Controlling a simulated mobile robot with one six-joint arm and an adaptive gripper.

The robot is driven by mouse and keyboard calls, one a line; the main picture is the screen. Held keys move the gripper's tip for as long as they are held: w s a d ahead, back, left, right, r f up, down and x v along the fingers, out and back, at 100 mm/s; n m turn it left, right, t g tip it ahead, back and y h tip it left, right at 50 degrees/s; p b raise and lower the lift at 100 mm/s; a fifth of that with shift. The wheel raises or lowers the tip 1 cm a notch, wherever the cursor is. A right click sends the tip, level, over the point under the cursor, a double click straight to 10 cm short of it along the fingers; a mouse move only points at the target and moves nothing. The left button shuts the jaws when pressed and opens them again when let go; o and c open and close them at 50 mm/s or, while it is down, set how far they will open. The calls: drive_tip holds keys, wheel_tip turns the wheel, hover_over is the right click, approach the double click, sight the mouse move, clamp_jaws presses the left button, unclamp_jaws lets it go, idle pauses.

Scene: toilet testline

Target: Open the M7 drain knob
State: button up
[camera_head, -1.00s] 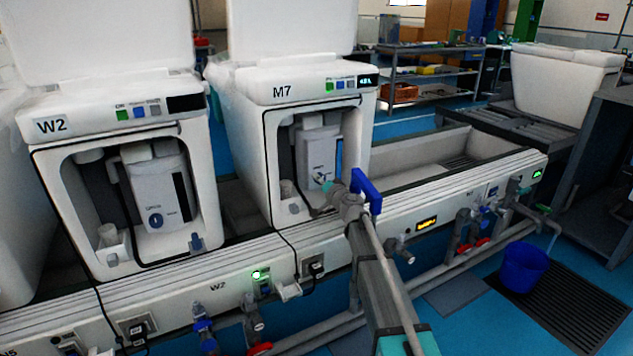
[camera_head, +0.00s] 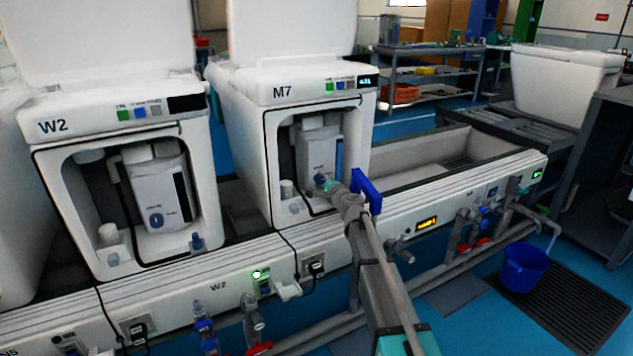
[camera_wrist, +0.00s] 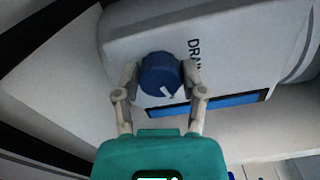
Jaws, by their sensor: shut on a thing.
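In the wrist view the drain knob (camera_wrist: 160,74) is a round blue knob with a white mark pointing to the lower right. It sits on the light housing beside the lettering "DRAI", the rest of which is cut off or hidden. My gripper (camera_wrist: 162,82) has one finger on each side of the knob and is shut on it. In the head view my gripper (camera_head: 328,186) reaches into the M7 bay and partly hides the knob.
The W2 unit (camera_head: 125,180) stands to the left with a similar box in its bay. A blue handle (camera_head: 367,190) shows beside my wrist. A blue bucket (camera_head: 524,268) stands on the floor at right. The bay walls are close around my gripper.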

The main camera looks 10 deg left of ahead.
drive_tip(key=shift+d+m, duration=0.25)
drive_tip(key=shift+m, duration=1.25)
drive_tip(key=o, duration=1)
drive_tip(key=shift+w+f, duration=0.1)
drive_tip(key=shift+o, duration=0.8)
drive_tip(key=shift+a, duration=0.15)
drive_tip(key=v, duration=1.2)
